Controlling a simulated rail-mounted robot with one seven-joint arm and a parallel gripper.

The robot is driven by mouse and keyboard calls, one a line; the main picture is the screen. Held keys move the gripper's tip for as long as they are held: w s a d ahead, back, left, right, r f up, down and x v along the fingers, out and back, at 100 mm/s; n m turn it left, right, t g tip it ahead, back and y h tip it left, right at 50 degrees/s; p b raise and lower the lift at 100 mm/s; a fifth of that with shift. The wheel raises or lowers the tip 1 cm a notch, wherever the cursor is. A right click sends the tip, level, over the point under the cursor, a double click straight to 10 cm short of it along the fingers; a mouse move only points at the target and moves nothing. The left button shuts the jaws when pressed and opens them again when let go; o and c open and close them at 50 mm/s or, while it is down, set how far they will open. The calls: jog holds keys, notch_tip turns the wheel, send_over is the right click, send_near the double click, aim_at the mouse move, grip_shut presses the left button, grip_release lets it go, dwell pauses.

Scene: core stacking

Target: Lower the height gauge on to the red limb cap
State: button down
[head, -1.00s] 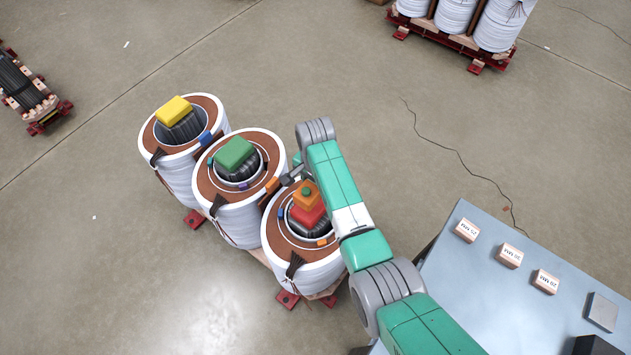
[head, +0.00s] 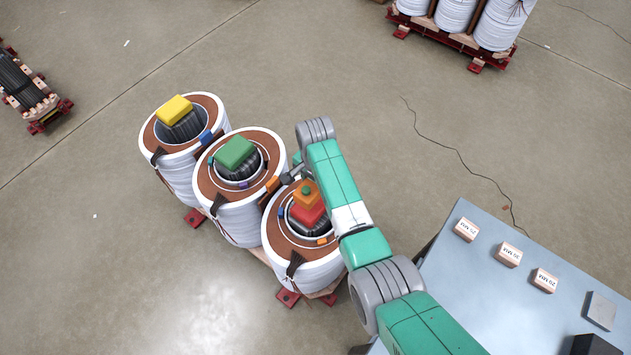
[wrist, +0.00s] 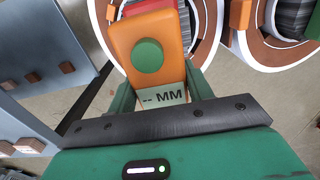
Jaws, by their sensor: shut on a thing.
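The height gauge (head: 306,193) is an orange block with a round green button on top. It also shows in the wrist view (wrist: 150,55), with a pale face marked "-- MM". My gripper (wrist: 160,92) is shut on it, one green finger on each side. The red limb cap (head: 307,214) sits on the dark core of the nearest coil, directly below or just beside the gauge. In the wrist view a strip of red cap (wrist: 150,8) shows past the gauge. Whether the gauge touches the cap is hidden.
Two more coils stand to the left, with a green cap (head: 235,153) and a yellow cap (head: 174,109). A grey table (head: 480,285) at lower right holds several labelled blocks (head: 509,254). Open floor lies behind the coils.

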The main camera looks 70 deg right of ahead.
jog(key=shift+f, duration=0.25)
jog(key=shift+f+b, duration=1.9)
jog(key=shift+f, duration=0.45)
jog(key=c, duration=0.5)
grip_release()
jog(key=shift+r, duration=0.15)
notch_tip(320, 180, up, 8)
jog(key=p, duration=0.3)
jog(key=shift+f, duration=0.2)
